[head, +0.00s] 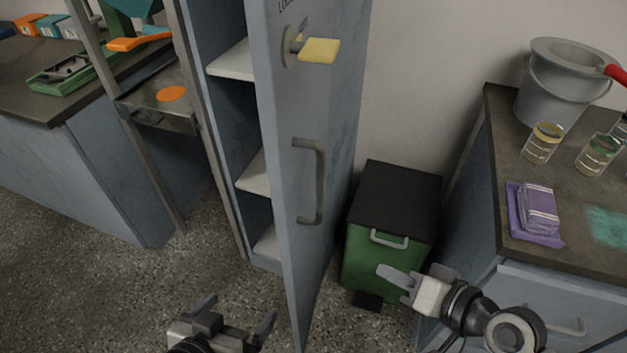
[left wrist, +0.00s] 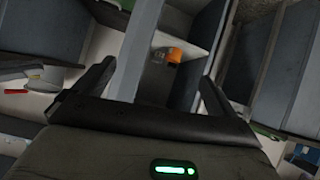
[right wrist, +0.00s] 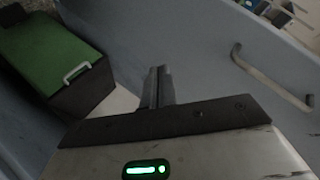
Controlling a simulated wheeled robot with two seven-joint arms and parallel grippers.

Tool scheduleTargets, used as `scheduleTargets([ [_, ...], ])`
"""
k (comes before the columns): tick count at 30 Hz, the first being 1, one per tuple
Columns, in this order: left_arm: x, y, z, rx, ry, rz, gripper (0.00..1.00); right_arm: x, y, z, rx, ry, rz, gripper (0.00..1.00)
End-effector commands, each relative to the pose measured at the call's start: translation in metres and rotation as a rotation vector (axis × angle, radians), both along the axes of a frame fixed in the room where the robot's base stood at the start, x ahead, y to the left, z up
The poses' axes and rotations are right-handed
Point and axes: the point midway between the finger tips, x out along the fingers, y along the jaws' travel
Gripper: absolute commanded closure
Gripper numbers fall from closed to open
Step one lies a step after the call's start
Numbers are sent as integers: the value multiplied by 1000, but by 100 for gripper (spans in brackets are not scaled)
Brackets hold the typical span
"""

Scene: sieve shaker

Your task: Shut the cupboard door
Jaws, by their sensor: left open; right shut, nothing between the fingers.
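The grey-blue cupboard door (head: 290,120) stands wide open in the head view, swung out toward me, with a vertical bar handle (head: 318,182) and a yellow latch knob (head: 318,50) on its face. Cupboard shelves (head: 238,62) show to its left. My left gripper (head: 238,318) is open and empty, low and to the left of the door's edge. My right gripper (head: 390,275) is shut and empty, right of the door and apart from it, in front of the green bin. The right wrist view shows the handle (right wrist: 262,78) to the right of the shut fingers (right wrist: 158,88).
A green bin with a dark lid (head: 400,195) stands right of the door. A bench (head: 500,120) at right holds a bucket (head: 560,80), jars and a purple cloth stack (head: 535,210). Another bench (head: 90,175) stands left. Speckled floor (head: 120,290) is clear at lower left.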

Motion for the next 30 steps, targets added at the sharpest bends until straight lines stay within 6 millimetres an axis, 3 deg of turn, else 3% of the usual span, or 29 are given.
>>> scheduleTargets([
  [1, -2, 0, -5, -3, 6, 0, 3, 9, 0, 16, 94, 36, 37, 100],
  [5, -3, -2, -5, -12, 2, 1, 3, 16, 4, 67, 344, 159, 151, 100],
  [9, -2, -2, -5, -21, -3, 2, 3, 13, 3, 121, 542, 270, 278, 100],
  [13, -1, -3, -4, -29, -8, 3, 3, 8, -1, 158, 652, 336, 364, 100],
  [20, 1, -4, 2, -32, -17, 5, 3, 5, 4, 179, 713, 373, 414, 100],
  [30, 2, -1, 10, -3, -8, 4, 3, 18, 69, 183, 716, 372, 415, 100],
])
